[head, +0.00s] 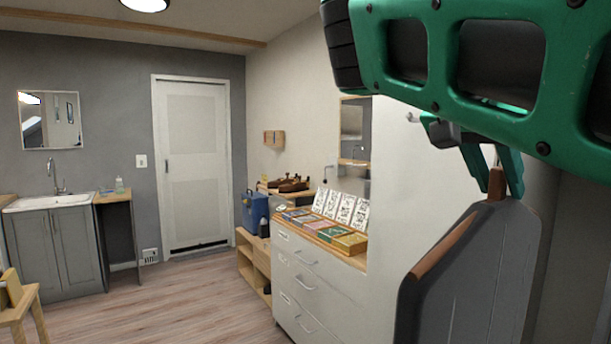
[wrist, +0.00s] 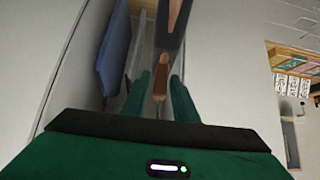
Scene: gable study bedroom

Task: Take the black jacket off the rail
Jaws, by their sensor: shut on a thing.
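The dark grey-black jacket (head: 480,275) hangs on a wooden hanger (head: 497,184) at the lower right of the head view. My green gripper (head: 498,172) is above it, with its fingers shut on the top of the hanger. In the wrist view, the gripper (wrist: 160,95) has a finger on each side of the hanger's wooden neck (wrist: 161,75), and the dark jacket (wrist: 170,38) extends beyond it. The jacket's lower part is cut off by the head frame. I cannot clearly make out the rail or whether the hanger's hook touches it.
A blue flat thing (wrist: 115,50), perhaps another garment, is left of the fingers in the wrist view. A white drawer unit (head: 305,285) with boxes and cards (head: 340,206) on top stands left of the jacket. The wooden floor (head: 190,300) at left is open.

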